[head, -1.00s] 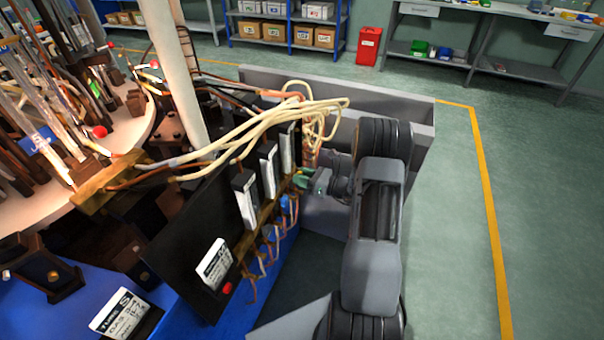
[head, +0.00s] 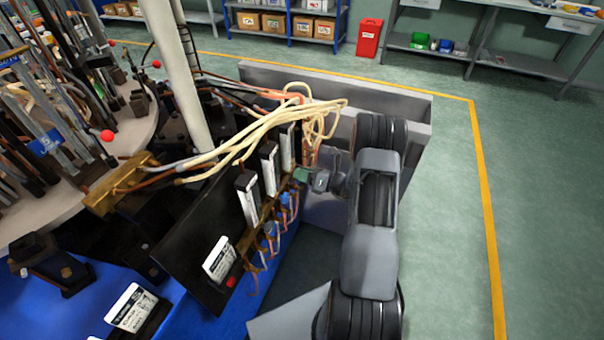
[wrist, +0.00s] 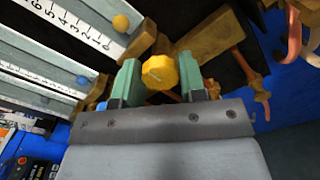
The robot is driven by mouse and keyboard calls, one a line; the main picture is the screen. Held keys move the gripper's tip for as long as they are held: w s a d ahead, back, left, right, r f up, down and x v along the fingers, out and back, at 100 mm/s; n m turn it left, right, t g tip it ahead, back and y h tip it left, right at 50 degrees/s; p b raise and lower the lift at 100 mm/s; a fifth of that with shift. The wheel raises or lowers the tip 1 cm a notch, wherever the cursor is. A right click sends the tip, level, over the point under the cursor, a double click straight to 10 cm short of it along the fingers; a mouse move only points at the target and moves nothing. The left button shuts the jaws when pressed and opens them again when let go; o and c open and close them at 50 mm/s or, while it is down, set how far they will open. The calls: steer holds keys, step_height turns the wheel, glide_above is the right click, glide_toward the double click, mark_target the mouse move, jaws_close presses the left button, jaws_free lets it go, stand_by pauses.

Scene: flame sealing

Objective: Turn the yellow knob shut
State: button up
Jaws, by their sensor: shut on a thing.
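The yellow knob (wrist: 160,72) is faceted, with a pale mark on its face. In the wrist view it sits between the two green fingers of my gripper (wrist: 159,80), which is shut on it. In the head view my gripper (head: 302,175) is at the far end of the black panel (head: 192,245), and the knob is hidden there. White scaled flow gauges (head: 248,200) stand in a row along the panel. The wrist view shows their scales (wrist: 75,25), with a yellow ball (wrist: 121,23) and a blue ball (wrist: 82,81).
Blue knobs (head: 270,235) and copper pipes line the panel below the gauges. Cream hoses (head: 255,135) loop above my gripper. A brass block (wrist: 208,35) lies close beyond the fingers. A round machine table (head: 30,205) with glass tubes stands left. Open floor (head: 545,220) lies right.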

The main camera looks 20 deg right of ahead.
steer(key=o, duration=0.9)
steer(key=shift+s+d, duration=0.1)
steer(key=v, duration=1.3)
steer(key=shift+s+d, duration=0.15)
steer(key=shift+s, duration=0.1)
